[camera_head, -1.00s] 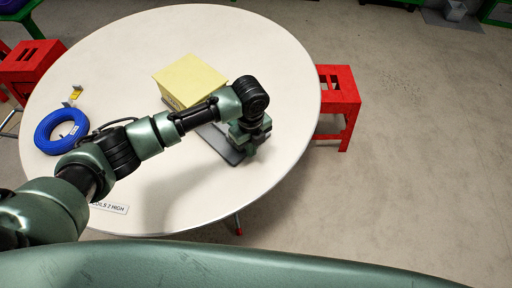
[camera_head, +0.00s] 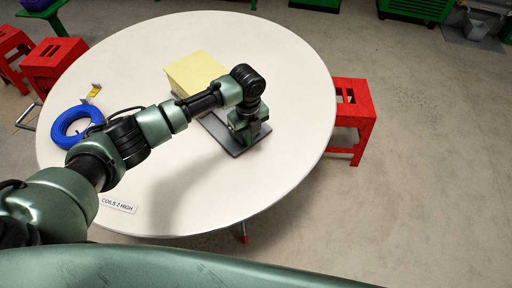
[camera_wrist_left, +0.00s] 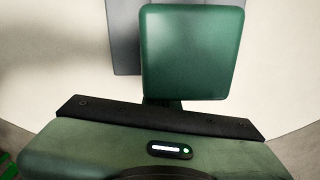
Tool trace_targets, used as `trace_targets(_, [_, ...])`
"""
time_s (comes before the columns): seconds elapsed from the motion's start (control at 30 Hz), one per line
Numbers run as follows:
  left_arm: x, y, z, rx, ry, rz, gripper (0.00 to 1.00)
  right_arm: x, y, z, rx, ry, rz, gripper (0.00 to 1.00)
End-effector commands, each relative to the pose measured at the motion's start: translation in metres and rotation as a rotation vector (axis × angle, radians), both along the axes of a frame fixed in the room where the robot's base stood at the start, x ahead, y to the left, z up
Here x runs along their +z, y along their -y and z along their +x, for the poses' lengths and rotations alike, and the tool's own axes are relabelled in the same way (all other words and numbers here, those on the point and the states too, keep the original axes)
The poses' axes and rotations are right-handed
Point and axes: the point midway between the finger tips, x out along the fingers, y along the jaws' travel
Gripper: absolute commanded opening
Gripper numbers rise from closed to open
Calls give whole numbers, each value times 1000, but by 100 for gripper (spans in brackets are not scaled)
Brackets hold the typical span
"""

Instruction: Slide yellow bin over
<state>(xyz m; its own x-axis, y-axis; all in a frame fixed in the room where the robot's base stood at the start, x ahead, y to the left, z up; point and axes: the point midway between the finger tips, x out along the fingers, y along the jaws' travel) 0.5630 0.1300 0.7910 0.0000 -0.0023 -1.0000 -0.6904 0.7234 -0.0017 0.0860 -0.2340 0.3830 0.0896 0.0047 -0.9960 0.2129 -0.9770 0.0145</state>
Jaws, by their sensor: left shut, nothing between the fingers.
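The yellow bin (camera_head: 195,72), a pale yellow box shape, stands on the round table behind my left forearm, which hides its near side. A flat grey plate (camera_head: 213,127) lies on the table at the bin's near right. My left gripper (camera_head: 246,134) points down over the plate's right part, to the right of and nearer than the bin. It is shut and empty; I cannot tell whether it touches the plate. In the left wrist view a green gripper part (camera_wrist_left: 193,52) covers part of the grey plate (camera_wrist_left: 124,40); the bin is not in that view. My right gripper is not in view.
A blue cable coil (camera_head: 75,128) lies at the table's left with a small yellow-and-white piece (camera_head: 94,91) behind it. A label reading "COILS 2 HIGH" (camera_head: 117,205) is at the near edge. Red stools (camera_head: 354,112) stand around. The table's right side (camera_head: 305,110) is clear.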

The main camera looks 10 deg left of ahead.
Motion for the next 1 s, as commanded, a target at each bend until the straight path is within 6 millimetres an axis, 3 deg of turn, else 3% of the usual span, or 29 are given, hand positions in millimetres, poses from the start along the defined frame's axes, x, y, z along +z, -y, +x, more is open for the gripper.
trace_targets(0.37, [0, -2, 0, 1, 0, 3, 0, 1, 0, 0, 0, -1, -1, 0])
trace_targets(0.67, [7, 22, -23, 5, -3, 1, 0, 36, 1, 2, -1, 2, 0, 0])
trace_targets(0.73, [20, 19, -18, 7, 6, 1, 0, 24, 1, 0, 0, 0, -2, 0])
trace_targets(1.0, [76, 19, -19, 8, 4, 1, 0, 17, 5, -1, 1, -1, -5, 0])
